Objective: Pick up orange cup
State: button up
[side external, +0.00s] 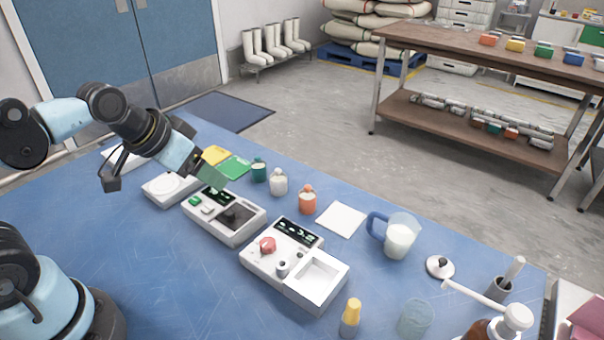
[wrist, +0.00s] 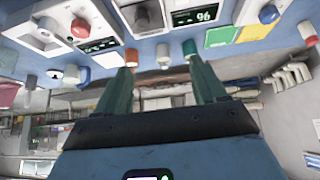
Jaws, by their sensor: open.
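The orange cup (side external: 307,201) looks like a small rounded orange container with a narrower top. It stands upright on the blue table, behind the white machine with a red knob. In the wrist view, the orange cup (wrist: 131,56) shows just beyond the left fingertip. My gripper (side external: 212,176) is open and empty, raised above the table near the left machine, to the left of the cup and apart from it. In the wrist view, my gripper (wrist: 160,64) has its green fingers spread, with a white container (wrist: 162,53) showing between the tips.
A white container (side external: 279,184) and a green one (side external: 259,170) stand left of the cup. A white square (side external: 342,219) and a blue-handled jug (side external: 398,238) are to its right. Machines (side external: 225,216) (side external: 295,264) stand in front. A yellow-topped bottle (side external: 350,317) is near the front.

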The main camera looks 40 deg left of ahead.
jog(key=w+d+f+m+g+h, duration=0.1)
jog(key=w+m+g+h, duration=0.1)
jog(key=w+m+h, duration=0.4)
jog(key=m+h, duration=0.5)
jog(key=m, duration=0.2)
send_near(307, 202)
jog(key=w+d, duration=0.1)
jog(key=w+d+f, duration=0.1)
jog(key=d, duration=0.1)
jog(key=w+d+f, duration=0.1)
jog(key=w+d, duration=0.1)
jog(key=shift+r, duration=0.1)
jog(key=c, duration=1.1)
jog(key=shift+c, duration=0.2)
jog(key=shift+r, duration=0.15)
